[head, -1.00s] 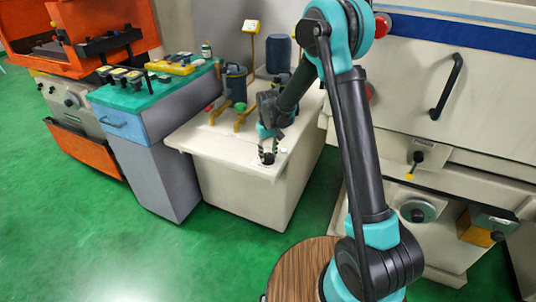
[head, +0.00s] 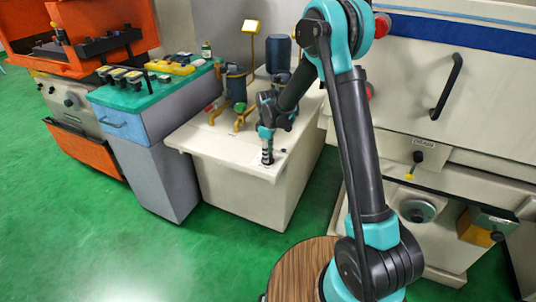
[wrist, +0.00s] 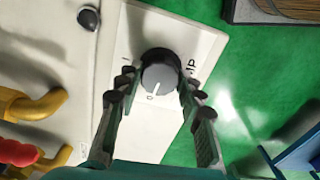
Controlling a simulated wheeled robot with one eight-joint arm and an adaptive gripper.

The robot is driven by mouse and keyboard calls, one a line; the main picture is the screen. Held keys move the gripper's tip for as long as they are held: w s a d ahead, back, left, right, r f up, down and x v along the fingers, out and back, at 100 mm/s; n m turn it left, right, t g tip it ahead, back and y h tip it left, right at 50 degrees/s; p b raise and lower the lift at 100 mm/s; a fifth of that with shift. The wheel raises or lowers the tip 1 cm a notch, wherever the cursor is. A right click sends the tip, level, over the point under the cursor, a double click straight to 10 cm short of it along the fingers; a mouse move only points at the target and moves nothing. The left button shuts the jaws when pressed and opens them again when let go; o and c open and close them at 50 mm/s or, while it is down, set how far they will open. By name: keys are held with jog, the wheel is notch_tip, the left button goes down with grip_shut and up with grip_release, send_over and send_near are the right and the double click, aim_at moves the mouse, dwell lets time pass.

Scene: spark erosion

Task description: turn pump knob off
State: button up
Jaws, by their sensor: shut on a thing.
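The pump knob (wrist: 160,76) is a round dark knob with a grey face and a white pointer line, seen in the wrist view on a pale plate (wrist: 193,35). The pointer aims toward the bottom of that view, close to a small "0" mark. Part of a label ending in "P" shows to its right. My gripper (wrist: 158,82) is shut on the knob, one finger on each side. In the head view my gripper (head: 267,158) points down at the front of the white pump cabinet top (head: 215,148) and hides the knob.
Yellow pipes (head: 240,119) and dark cylinders (head: 236,86) stand behind my gripper on the cabinet. A black ball-shaped part (wrist: 89,17) is near the knob. A large cream machine (head: 400,125) stands to the right. Green floor (head: 120,250) is open in front.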

jog(key=shift+n, duration=0.5)
jog(key=o, duration=1.2)
jog(key=shift+c, duration=0.2)
jog(key=shift+r, duration=0.15)
notch_tip(320, 180, up, 12)
